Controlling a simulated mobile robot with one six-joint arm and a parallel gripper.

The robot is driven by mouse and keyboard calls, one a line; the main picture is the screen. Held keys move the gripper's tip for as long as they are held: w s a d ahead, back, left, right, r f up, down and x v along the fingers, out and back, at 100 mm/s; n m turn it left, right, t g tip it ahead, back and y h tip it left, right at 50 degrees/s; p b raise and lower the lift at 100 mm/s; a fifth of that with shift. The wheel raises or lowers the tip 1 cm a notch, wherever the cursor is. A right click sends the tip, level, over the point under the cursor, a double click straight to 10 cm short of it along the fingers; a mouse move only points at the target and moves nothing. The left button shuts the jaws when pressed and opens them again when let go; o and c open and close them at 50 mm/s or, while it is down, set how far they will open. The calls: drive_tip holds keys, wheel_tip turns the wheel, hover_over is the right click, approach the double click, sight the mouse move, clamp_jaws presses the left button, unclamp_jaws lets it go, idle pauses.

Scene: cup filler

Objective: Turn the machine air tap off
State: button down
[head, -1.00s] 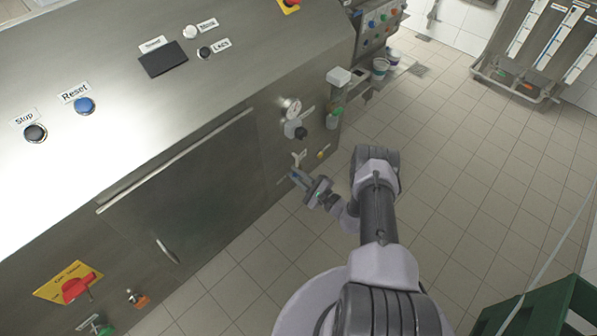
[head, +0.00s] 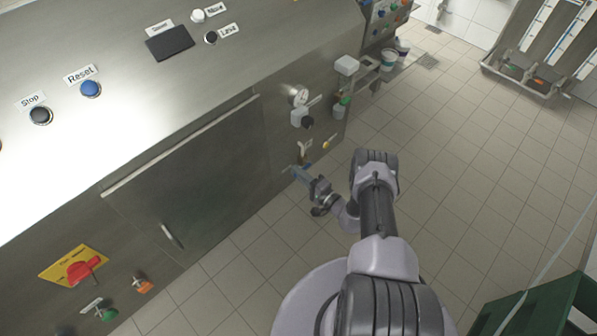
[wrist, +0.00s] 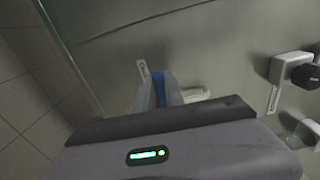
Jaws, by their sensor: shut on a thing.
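My gripper (head: 302,174) is low at the front of the steel machine, beside the right end of its large door panel. In the wrist view its two pale fingers (wrist: 158,92) are closed around a narrow blue handle (wrist: 158,86), which looks like the air tap's lever. The fingers hide most of the tap.
A gauge with a dark knob (head: 308,122) is on the machine front above right of my gripper; the dark knob also shows in the wrist view (wrist: 306,76). A yellow button (head: 326,145) is nearby. Tiled floor to the right is open. A green crate (head: 545,305) stands lower right.

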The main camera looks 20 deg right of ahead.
drive_tip(key=shift+f+n, duration=0.15)
drive_tip(key=shift+n, duration=0.15)
idle(0.4)
drive_tip(key=c, duration=1.4)
unclamp_jaws()
drive_tip(key=shift+c, duration=0.2)
drive_tip(key=p+v, duration=0.4)
drive_tip(key=v, duration=1.3)
drive_tip(key=shift+s+p, duration=0.2)
drive_tip(key=shift+p, duration=0.1)
drive_tip(key=shift+d, duration=0.1)
